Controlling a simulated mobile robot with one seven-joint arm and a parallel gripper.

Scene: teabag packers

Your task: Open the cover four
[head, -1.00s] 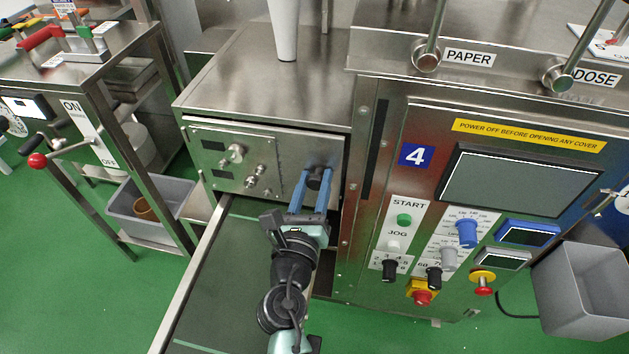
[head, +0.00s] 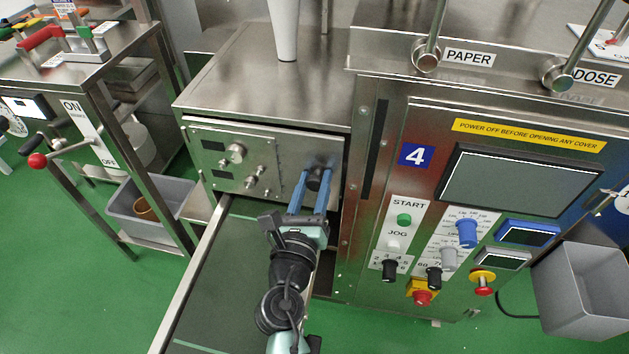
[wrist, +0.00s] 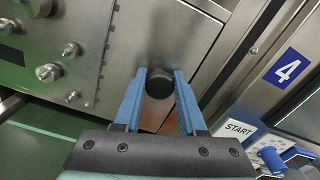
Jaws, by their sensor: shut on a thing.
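The cover (head: 297,152) is a steel front panel on the machine's left cabinet, left of the blue number 4 label (head: 416,155). It looks shut. A black round knob (head: 318,178) sticks out from its right part. My gripper (head: 316,184) has its two blue fingers on either side of this knob, shut on it. In the wrist view the knob (wrist: 159,83) sits between the fingertips, and the cover (wrist: 185,40) lies behind it. Part of the cover's lower edge is hidden by my gripper.
A panel with several metal knobs (head: 235,153) is left of the gripped knob. A belt-like table (head: 225,270) runs below. The control panel with START button (head: 404,220) and yellow-and-red stop knob (head: 421,297) stands close right. A grey bin (head: 585,290) is at far right.

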